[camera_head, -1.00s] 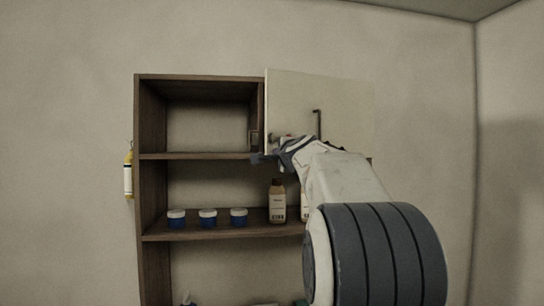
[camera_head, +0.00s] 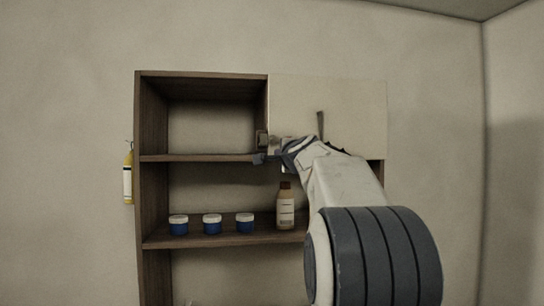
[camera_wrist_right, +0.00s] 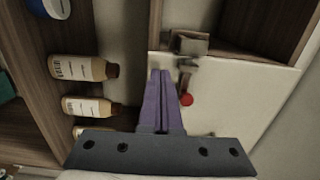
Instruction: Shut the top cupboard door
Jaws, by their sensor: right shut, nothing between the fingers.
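The top cupboard door (camera_head: 350,105) is a cream panel over the right part of the top compartment. It looks flush or nearly flush with the cupboard front; a small remaining gap cannot be ruled out. A dark upright handle (camera_head: 320,124) is on it, partly hidden by my arm. My right gripper (camera_head: 260,158) is shut and empty at the door's lower left corner. In the right wrist view its purple fingers (camera_wrist_right: 160,100) lie together in front of the door (camera_wrist_right: 235,95); contact cannot be told. My left gripper is out of view.
A metal latch block (camera_wrist_right: 188,43) sits by the door edge, with a red knob (camera_wrist_right: 186,99) close to my fingers. The shelf below holds blue jars (camera_head: 212,224) and a brown-capped bottle (camera_head: 285,207). A yellow bottle (camera_head: 128,175) hangs outside left.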

